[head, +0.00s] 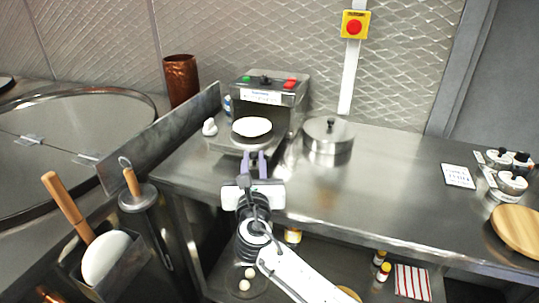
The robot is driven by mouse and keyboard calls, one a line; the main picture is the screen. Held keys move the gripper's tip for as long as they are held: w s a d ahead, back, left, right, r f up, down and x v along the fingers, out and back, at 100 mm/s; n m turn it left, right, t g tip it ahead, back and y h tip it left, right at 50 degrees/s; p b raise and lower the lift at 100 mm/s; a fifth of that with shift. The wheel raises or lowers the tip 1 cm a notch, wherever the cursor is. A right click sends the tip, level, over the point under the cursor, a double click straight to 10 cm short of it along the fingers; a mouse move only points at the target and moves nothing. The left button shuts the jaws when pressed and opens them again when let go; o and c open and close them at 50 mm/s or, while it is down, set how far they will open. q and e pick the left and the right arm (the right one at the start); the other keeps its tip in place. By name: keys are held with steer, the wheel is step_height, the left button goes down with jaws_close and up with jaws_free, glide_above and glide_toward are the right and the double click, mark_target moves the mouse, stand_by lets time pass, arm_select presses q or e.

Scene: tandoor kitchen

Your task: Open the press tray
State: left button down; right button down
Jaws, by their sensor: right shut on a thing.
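The press (293,97) stands at the back of the steel counter, with green and red buttons on top. Its tray (236,139) sticks out at the front with a flat white round (252,126) on it. My right gripper (256,156) reaches in from below and is shut at the tray's front edge. Its fingers hide what they grip, which appears to be the tray's handle. My left gripper is not in view.
A lidded steel pot (328,143) stands close to the right of the press. A low steel wall (165,135) and a copper tumbler (181,80) are to the left. The counter's middle is clear; a wooden board (517,230) lies far right.

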steer(key=c, duration=1.6)
jaws_free()
steer(key=shift+s, duration=0.1)
steer(key=shift+s, duration=0.1)
steer(key=s, duration=1)
steer(key=shift+a, duration=0.25)
steer(key=shift+s, duration=0.1)
